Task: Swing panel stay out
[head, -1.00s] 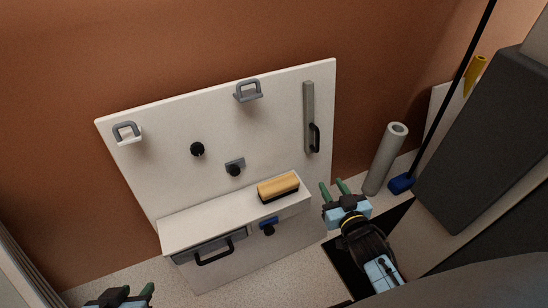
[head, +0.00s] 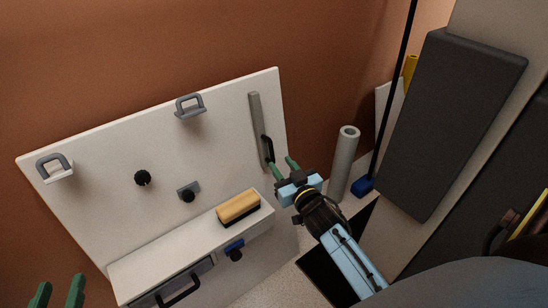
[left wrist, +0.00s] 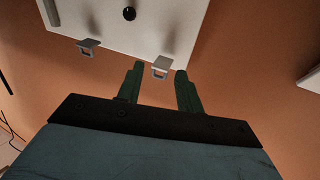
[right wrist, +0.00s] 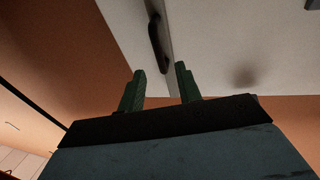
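The panel stay, a grey bar (head: 255,125) with a black handle (head: 267,149), stands upright along the right side of the white panel (head: 110,160). My right gripper (head: 283,167) is open and empty, with its green fingertips close to the lower end of the handle. In the right wrist view the black handle (right wrist: 158,42) is just beyond the gap between the open fingers (right wrist: 160,69); it is not gripped. My left gripper (head: 60,283) is open and empty at the lower left. In the left wrist view a grey bracket (left wrist: 161,69) appears beyond its fingers.
Two grey brackets (head: 189,106) and black knobs (head: 142,178) are on the panel. A yellow-topped brush (head: 238,207) lies on the white ledge above a drawer handle (head: 180,290). A grey roll (head: 344,160), a blue-footed pole (head: 363,186) and a dark slab (head: 450,120) stand at right.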

